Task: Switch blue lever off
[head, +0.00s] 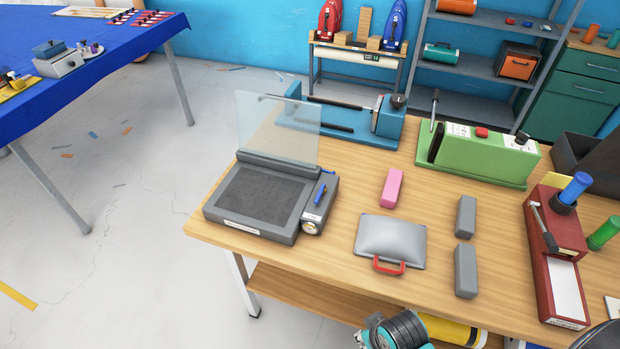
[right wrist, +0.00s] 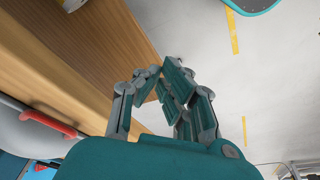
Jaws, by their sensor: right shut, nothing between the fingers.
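A grey device (head: 262,200) with a dark perforated plate and a raised clear cover stands at the left end of the wooden table. A small blue lever (head: 320,194) tilts up from the control box on its right side, above a round dial. My right gripper (right wrist: 172,82) is shut and empty in the right wrist view, beside the table's front edge. In the head view part of it shows at the bottom (head: 364,336), in front of and below the lever. My left gripper is not in view.
A grey case (head: 390,241) with a red handle lies near the front edge; a pink block (head: 392,187) and two grey blocks (head: 466,216) are nearby. Blue (head: 350,122), green (head: 485,155) and red (head: 556,250) machines flank them. Floor left of the table is free.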

